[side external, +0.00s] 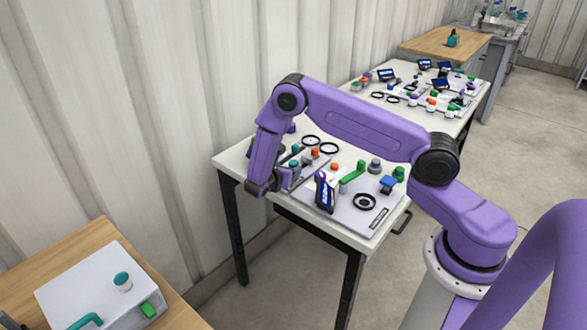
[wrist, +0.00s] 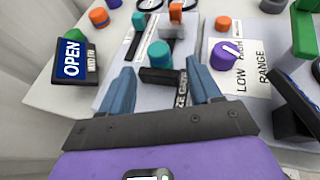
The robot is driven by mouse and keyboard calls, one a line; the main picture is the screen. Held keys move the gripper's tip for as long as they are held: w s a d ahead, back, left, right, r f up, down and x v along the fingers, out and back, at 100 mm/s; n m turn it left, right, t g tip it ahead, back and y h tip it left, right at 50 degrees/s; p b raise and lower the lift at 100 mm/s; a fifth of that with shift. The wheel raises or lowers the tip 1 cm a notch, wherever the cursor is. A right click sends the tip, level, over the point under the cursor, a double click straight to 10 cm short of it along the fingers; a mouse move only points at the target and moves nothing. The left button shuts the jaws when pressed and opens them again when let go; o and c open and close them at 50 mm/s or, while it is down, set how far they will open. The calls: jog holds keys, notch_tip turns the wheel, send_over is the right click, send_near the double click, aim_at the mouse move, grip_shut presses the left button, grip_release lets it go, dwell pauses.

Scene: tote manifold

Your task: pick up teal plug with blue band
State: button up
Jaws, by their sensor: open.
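My gripper (wrist: 160,70) is open and empty, its two blue-grey fingers spread in the wrist view. A teal plug (wrist: 158,50) stands just beyond and between the fingertips, apart from them.
An OPEN sign (wrist: 72,58) stands left of the fingers. A purple knob (wrist: 226,52) on a range label and an orange knob (wrist: 222,24) are to the right. Black rings (side external: 329,148) lie on the white table (side external: 228,162). A corrugated wall rises behind.

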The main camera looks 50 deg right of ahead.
aim_at(293, 163)
jog(key=shift+r+x, duration=0.15)
jog(key=shift+x, duration=1.2)
jog(key=shift+r+x, duration=0.15)
jog(key=shift+x, duration=1.15)
jog(key=shift+w, duration=0.15)
grip_shut()
